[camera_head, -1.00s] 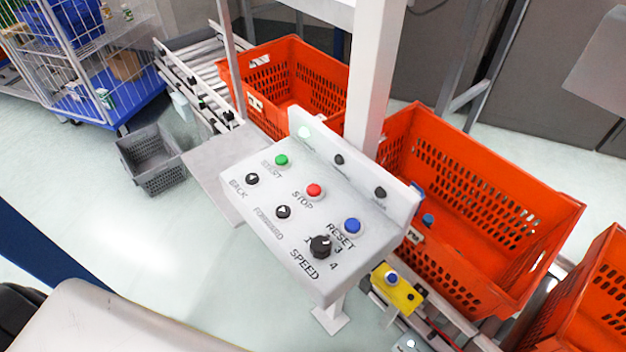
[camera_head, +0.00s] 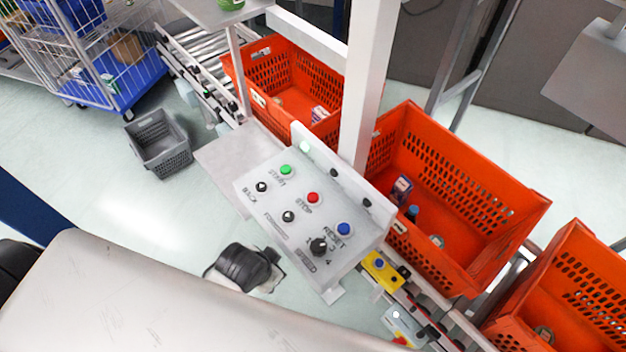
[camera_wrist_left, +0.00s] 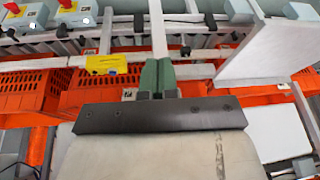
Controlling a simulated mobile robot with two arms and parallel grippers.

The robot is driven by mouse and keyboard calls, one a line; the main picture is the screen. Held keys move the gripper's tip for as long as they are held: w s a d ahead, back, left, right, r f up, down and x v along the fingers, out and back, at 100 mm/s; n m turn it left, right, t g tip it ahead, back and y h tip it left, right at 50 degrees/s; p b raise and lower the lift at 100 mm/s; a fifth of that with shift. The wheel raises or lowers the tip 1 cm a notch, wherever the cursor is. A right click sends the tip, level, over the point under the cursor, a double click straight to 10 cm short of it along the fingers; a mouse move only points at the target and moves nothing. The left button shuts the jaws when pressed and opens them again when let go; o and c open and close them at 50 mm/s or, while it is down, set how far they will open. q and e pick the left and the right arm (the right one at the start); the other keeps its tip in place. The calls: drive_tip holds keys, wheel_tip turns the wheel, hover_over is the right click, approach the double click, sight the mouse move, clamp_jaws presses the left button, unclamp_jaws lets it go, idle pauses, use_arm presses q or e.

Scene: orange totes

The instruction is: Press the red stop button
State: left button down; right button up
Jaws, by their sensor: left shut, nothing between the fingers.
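The red stop button (camera_head: 313,198) is a small round cap labelled STOP on the sloped white control panel (camera_head: 278,236), in the head view. Around it are a green START button (camera_head: 286,170), a blue RESET button (camera_head: 344,229), black buttons and a black SPEED knob (camera_head: 318,246). My left gripper shows in the wrist view with its green fingers (camera_wrist_left: 157,76) together and empty. I cannot make out the fingertips in the head view, nor the red stop button in the wrist view. My right gripper is not in view.
Orange totes (camera_head: 507,187) stand behind and right of the panel. A white post (camera_head: 366,85) rises close behind it. A yellow button box (camera_head: 381,271) is beside the conveyor at the panel's lower right. A grey basket (camera_head: 160,144) is on the floor at left.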

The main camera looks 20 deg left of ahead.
use_arm(q)
wheel_tip(320, 180, up, 12)
drive_tip(key=m+p, duration=0.1)
drive_tip(key=p, duration=0.2)
drive_tip(key=w+d+r+m+t+h, duration=0.1)
drive_tip(key=w+d+r+m, duration=0.1)
drive_tip(key=m, duration=0.1)
drive_tip(key=w+d+r+m+h, duration=0.1)
drive_tip(key=w+d+r+m, duration=0.1)
drive_tip(key=m, duration=0.2)
drive_tip(key=w+d+r+m+t+h, duration=0.1)
drive_tip(key=w+d+r+m, duration=0.1)
drive_tip(key=m, duration=0.2)
drive_tip(key=shift+w+d+r+t+h, duration=0.2)
drive_tip(key=shift+d+r+t+h, duration=0.1)
drive_tip(key=shift+d+r, duration=0.1)
drive_tip(key=w+a+r+m+h, duration=0.1)
drive_tip(key=w+m, duration=0.3)
drive_tip(key=m, duration=0.6)
drive_tip(key=w+a+r+m+h, duration=0.1)
drive_tip(key=w+r+m, duration=0.3)
drive_tip(key=m, duration=0.6)
drive_tip(key=shift+w+p, duration=0.4)
drive_tip(key=shift+w, duration=0.25)
drive_tip(key=shift+f, duration=0.1)
